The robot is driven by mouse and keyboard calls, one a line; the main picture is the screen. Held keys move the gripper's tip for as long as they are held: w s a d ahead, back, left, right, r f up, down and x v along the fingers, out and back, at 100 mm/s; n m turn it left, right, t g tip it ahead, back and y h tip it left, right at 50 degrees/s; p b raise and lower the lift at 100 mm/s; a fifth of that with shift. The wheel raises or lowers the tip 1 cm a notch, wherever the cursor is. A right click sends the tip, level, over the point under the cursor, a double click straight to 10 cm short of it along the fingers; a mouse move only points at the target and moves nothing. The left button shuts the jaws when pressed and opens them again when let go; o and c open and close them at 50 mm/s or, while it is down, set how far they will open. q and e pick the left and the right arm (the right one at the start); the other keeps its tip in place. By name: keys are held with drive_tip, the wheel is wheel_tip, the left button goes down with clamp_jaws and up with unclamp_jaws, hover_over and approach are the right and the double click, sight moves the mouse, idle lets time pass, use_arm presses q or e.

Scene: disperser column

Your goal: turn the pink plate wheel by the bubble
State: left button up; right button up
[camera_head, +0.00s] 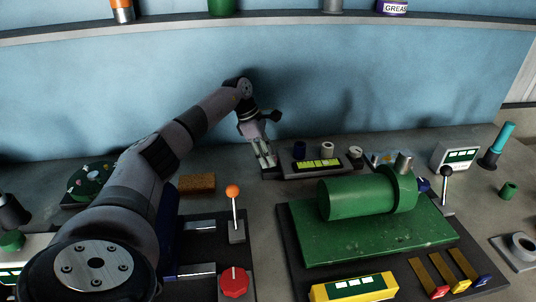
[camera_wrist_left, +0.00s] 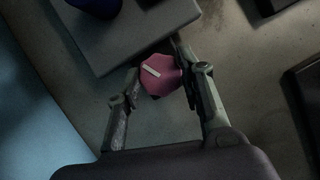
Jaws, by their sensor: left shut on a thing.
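The pink plate wheel (camera_wrist_left: 166,82) shows in the left wrist view as a small pink knob with a pale bar mark on its face. My left gripper (camera_wrist_left: 155,70) is shut on it, with one finger on each side. In the head view my left gripper (camera_head: 267,163) points down at the left end of a dark plate (camera_head: 287,172), and the wheel is hidden there. The bubble (camera_head: 318,164) is a yellow-green vial on that plate, just right of the gripper. My right gripper is in neither view.
Dark and white knobs (camera_head: 327,148) stand behind the bubble. A green motor (camera_head: 352,197) on a green base is close in front. An orange-tipped lever (camera_head: 235,210) and a red knob (camera_head: 234,283) stand at front left. A brown block (camera_head: 198,184) lies left of the gripper.

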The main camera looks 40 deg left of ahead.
use_arm(q)
drive_tip(key=shift+r+n+t+y, duration=0.1)
drive_tip(key=shift+n+t+y, duration=0.25)
drive_tip(key=shift+n, duration=0.95)
drive_tip(key=o, duration=1.2)
drive_tip(key=shift+c, duration=0.2)
drive_tip(key=v, duration=1.2)
